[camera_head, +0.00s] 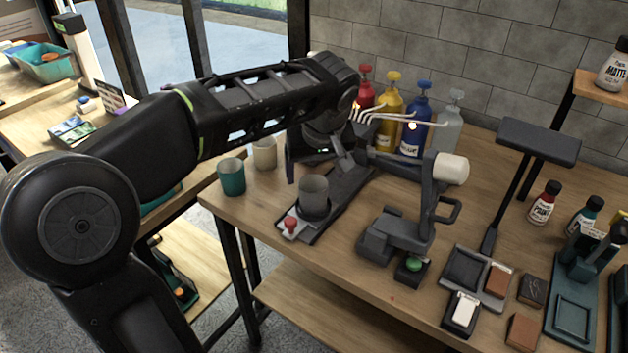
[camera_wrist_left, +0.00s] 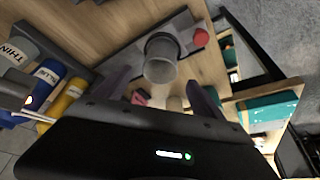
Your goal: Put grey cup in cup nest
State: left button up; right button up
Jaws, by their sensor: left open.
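The grey cup (camera_head: 313,188) stands upright in the dark round holder of the cup nest (camera_head: 315,211), on a long dark base plate with a red knob at its front end. In the left wrist view the cup (camera_wrist_left: 160,62) shows just beyond the fingertips, apart from them. My left gripper (camera_head: 318,168) is open and empty, close behind and above the cup. Its two fingers (camera_wrist_left: 162,92) spread to either side in the wrist view. The arm hides part of the area behind. My right gripper is not in view.
A teal cup (camera_head: 231,177) and a beige cup (camera_head: 264,153) stand left of the nest. Pump bottles, including a blue one (camera_head: 414,125), stand behind. A dark grey device with a white roller (camera_head: 451,169) stands to the right. The table's front left edge is close.

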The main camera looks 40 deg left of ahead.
pick_arm(q)
jog(key=v, duration=0.5)
jog(key=shift+r, duration=0.2)
